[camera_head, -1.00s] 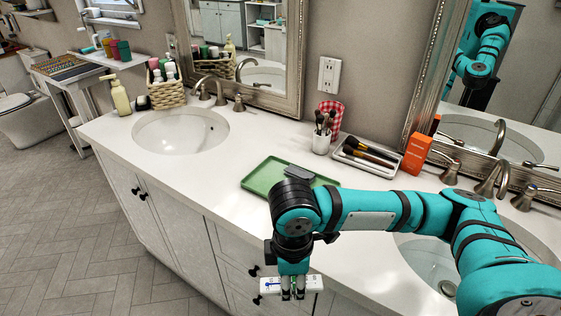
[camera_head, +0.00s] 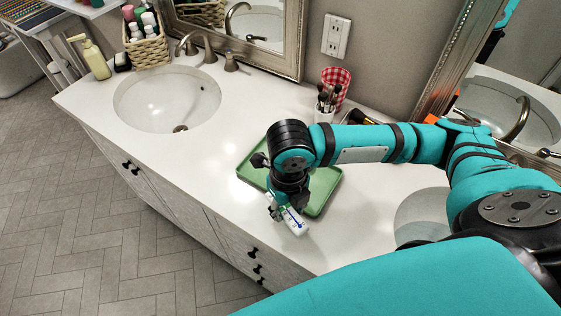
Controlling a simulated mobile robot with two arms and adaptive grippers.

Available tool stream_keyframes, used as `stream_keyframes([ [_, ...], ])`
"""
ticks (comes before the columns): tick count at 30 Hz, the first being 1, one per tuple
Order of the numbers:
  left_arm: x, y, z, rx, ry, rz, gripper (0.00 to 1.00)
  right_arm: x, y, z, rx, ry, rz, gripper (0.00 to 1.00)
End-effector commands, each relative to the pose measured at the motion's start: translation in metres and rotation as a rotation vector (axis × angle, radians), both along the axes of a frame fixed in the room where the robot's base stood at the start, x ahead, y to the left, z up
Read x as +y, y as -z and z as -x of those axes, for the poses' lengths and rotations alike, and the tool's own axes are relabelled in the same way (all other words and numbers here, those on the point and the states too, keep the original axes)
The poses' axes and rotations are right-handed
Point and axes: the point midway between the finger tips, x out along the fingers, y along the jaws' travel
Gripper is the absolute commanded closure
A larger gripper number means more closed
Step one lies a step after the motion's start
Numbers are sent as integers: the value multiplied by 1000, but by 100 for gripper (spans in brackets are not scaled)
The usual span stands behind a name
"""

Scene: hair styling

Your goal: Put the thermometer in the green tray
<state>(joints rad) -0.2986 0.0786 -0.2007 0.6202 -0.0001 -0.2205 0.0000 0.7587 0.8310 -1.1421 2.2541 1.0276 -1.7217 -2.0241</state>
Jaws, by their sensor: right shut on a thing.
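The green tray (camera_head: 250,177) lies on the white counter right of the left sink, partly hidden by my right arm and gripper. My right gripper (camera_head: 278,206) points down and is shut on the thermometer (camera_head: 294,220), a small white piece with blue and green marks. The thermometer is at the tray's front edge and sticks out toward the counter's front. I cannot tell how high it is above the tray or counter. My left gripper is not in view.
A sink (camera_head: 168,98) is at the left, with a faucet and a wicker basket (camera_head: 147,48) behind it. A cup of brushes (camera_head: 325,100) and a red checkered cup (camera_head: 336,80) stand behind the tray. The counter between sink and tray is clear.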

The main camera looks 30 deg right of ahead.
Motion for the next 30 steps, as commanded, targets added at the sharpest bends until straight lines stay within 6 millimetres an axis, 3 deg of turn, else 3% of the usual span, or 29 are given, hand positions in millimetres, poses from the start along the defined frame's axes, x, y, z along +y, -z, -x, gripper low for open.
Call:
stream_keyframes([
  [9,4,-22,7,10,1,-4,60,-21,4,-86,-1,10,1,100],
  [15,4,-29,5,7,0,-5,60,-29,9,-123,-1,6,0,100],
  [22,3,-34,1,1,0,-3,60,-32,17,-132,2,5,0,100],
  [30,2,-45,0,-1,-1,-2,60,-33,47,-131,-1,4,1,100],
])
